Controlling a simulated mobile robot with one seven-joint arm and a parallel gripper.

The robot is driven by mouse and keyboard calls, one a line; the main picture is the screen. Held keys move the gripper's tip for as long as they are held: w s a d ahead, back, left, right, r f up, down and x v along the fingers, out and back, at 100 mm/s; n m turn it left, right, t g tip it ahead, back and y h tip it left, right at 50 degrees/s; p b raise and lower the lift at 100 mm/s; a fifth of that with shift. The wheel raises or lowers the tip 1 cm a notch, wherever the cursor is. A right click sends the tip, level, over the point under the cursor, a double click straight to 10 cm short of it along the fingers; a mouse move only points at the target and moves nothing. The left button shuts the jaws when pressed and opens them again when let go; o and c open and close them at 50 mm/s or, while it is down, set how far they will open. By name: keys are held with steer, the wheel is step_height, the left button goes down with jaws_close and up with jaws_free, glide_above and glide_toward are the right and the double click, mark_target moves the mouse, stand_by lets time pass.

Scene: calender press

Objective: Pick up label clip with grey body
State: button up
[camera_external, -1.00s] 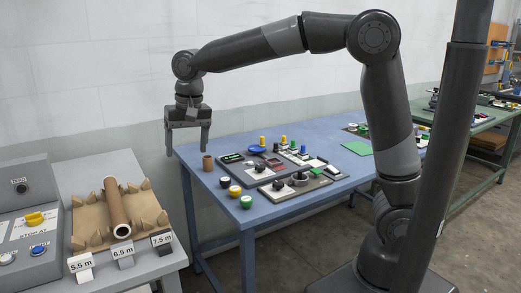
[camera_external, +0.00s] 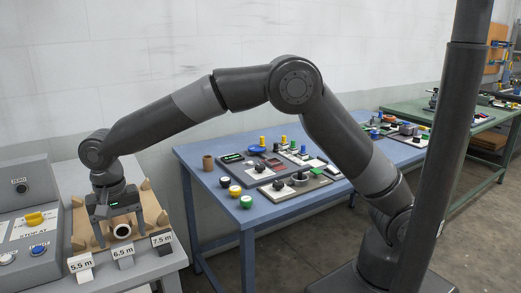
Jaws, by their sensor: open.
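Three label clips stand in a row along the front edge of the grey bench at the lower left. The clip labelled 6.5 m (camera_external: 125,262) is in the middle and its body looks grey. The 5.5 m clip (camera_external: 84,275) to its left has a pale, whitish body. The 7.5 m clip (camera_external: 164,250) to its right has a dark body. My gripper (camera_external: 121,239) points down with its fingers apart and empty. It is above and behind the 6.5 m clip, in front of the cardboard tray, and no touch with the clip is visible.
A brown tube (camera_external: 122,231) lies in the cardboard tray (camera_external: 153,205), mostly hidden behind my gripper. A control panel (camera_external: 27,225) with a yellow knob stands to the left. The blue table (camera_external: 225,155) with several knobs and switches is to the right, across a gap.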

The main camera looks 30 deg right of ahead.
mark_target(121, 243)
steer(key=shift+w+a+f, duration=0.1)
steer(key=shift+a+f, duration=0.1)
steer(key=shift+f, duration=1.2)
steer(key=shift+w+a+f, duration=0.1)
steer(key=shift+a+f, duration=0.05)
steer(key=shift+f, duration=1.2)
steer(key=shift+c, duration=0.3)
steer(key=c, duration=1)
steer(key=shift+r, duration=0.1)
